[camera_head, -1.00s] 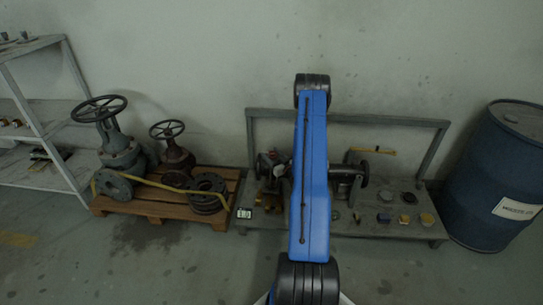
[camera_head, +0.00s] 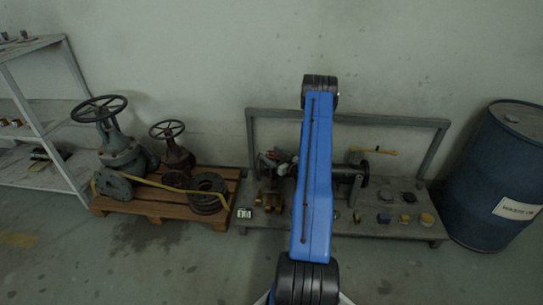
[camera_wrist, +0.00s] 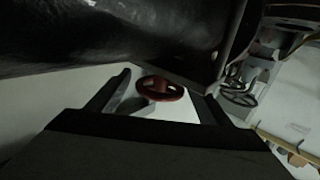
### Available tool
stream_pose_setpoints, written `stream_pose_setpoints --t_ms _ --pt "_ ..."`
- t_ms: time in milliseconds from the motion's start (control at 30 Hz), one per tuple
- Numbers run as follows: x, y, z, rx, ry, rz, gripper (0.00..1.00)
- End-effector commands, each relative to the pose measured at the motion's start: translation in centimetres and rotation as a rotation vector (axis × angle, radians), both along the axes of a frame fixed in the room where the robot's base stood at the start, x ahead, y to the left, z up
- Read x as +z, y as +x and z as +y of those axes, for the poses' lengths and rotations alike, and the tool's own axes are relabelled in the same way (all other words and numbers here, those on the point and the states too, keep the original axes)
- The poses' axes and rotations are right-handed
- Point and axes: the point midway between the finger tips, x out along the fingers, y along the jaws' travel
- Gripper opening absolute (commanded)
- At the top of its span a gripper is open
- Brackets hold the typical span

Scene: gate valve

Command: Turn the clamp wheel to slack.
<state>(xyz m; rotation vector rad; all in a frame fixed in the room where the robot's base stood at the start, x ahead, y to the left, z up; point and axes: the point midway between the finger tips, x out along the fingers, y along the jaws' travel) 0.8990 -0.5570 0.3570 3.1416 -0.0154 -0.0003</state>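My arm hides the middle of this fixture in the head view. In the wrist view, my gripper (camera_wrist: 165,86) has its two fingers spread wide apart with nothing held. A red handwheel (camera_wrist: 160,88) shows between the fingers, seemingly beyond them. A grey spoked wheel (camera_wrist: 238,94) shows to the right of the right finger. My gripper is hidden in the head view.
The bench (camera_head: 400,230) has a raised back frame and carries several small coloured blocks. A blue drum (camera_head: 497,180) stands at its right. A pallet (camera_head: 155,207) with two large valves stands at its left, beside a shelf (camera_head: 38,110). The front floor is clear.

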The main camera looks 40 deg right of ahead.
Motion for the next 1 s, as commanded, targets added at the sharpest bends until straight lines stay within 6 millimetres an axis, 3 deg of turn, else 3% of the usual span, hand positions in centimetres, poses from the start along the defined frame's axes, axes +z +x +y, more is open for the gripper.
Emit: stream_pose_setpoints --t_ms 267,1000 --pt "0.0 -1.5 -0.1 -0.002 0.002 0.001 0.72" --pt "0.0 -15.3 0.0 -0.003 0.002 0.001 0.72"
